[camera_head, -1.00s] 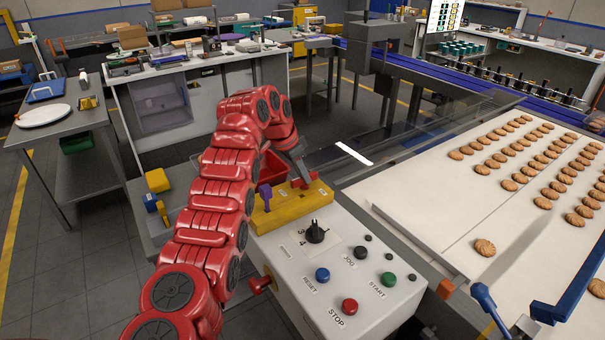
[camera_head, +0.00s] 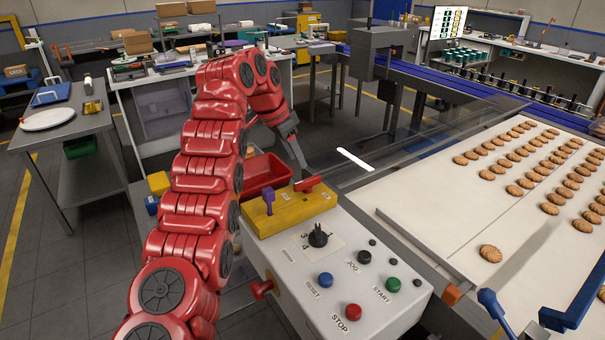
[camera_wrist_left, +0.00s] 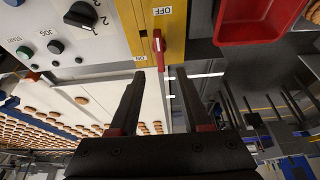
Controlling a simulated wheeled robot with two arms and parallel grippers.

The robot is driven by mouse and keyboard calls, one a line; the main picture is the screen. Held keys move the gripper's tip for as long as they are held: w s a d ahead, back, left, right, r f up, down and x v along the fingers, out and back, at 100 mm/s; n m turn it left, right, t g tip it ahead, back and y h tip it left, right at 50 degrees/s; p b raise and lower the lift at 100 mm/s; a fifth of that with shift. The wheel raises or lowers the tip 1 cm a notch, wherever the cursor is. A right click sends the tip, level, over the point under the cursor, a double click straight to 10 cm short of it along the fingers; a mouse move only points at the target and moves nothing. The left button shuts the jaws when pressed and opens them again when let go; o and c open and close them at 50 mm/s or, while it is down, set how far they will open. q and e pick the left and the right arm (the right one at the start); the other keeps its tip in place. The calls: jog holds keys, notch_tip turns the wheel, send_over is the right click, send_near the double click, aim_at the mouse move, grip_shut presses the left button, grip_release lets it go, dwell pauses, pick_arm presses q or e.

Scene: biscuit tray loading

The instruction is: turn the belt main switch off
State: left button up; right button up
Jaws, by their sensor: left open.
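The main switch is a red lever (camera_head: 308,184) on a yellow plate (camera_head: 290,212) at the back of the grey control box (camera_head: 345,262). In the left wrist view the red lever (camera_wrist_left: 158,48) lies along the yellow plate (camera_wrist_left: 172,35). Its free end points toward the ON label, away from the OFF label. My left gripper (camera_head: 297,160) is just behind the plate in the head view. It is open (camera_wrist_left: 160,72), and the lever's end appears between its fingertips; contact cannot be told. My right gripper is not in view.
A purple piece (camera_head: 268,197) stands on the yellow plate beside the lever. The box also carries a black selector (camera_head: 318,236), a blue RESET button (camera_head: 326,280), a red STOP button (camera_head: 353,312) and a green START button (camera_head: 393,285). A red bin (camera_head: 262,170) sits behind; biscuits lie on the right.

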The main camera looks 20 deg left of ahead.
pick_arm(q)
jog(key=p+v, duration=0.5)
jog(key=v, duration=0.4)
